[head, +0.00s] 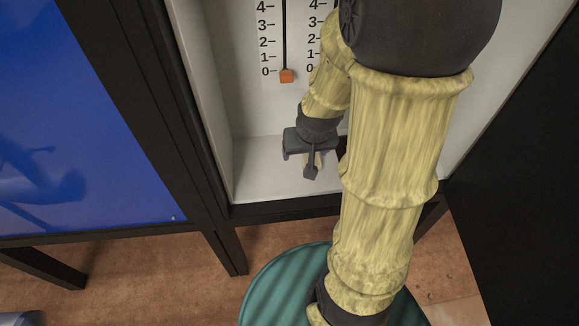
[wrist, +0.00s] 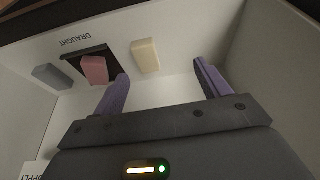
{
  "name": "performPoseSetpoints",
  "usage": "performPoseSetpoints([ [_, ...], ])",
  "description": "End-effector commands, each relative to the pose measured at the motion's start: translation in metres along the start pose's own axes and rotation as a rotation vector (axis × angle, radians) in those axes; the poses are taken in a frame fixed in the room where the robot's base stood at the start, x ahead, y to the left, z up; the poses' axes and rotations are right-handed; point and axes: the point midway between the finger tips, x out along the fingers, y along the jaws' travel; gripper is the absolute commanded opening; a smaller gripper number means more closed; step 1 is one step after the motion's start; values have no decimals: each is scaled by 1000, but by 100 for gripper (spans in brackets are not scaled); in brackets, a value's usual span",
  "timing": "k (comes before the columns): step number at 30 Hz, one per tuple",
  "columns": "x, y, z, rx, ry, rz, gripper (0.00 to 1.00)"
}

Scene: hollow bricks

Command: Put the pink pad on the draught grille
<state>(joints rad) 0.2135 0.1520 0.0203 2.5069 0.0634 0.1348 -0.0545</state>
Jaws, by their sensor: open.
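In the wrist view the pink pad (wrist: 95,69) lies over the black square draught grille (wrist: 113,62), beside the upside-down word DRAUGHT. Dark grille shows around part of the pad; whether the pad rests flat on it is hard to tell. My gripper (wrist: 161,70) is open, with nothing between its two purple fingers. Its left fingertip is close to the pink pad and covers part of the grille's edge. In the head view my gripper (head: 311,170) is low inside the white box, and my arm hides much there.
A cream block (wrist: 146,56) stands right of the grille and a grey block (wrist: 51,77) at its left. White walls (wrist: 262,60) close in the space. In the head view an orange slider (head: 287,76) sits at 0 on a scale, and a teal round top (head: 272,285) stands below.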

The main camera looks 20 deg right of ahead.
Motion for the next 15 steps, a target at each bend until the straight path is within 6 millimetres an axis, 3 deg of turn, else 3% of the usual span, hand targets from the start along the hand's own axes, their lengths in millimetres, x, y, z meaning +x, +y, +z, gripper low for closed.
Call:
performPoseSetpoints([
  [1, -12, -20, 11, -59, -23, -18, 76],
  [5, -33, -46, 38, -156, -86, -39, 76],
  [9, -42, -53, 51, -195, -117, -43, 76],
  [15, -42, -53, 52, -195, -120, -43, 76],
])
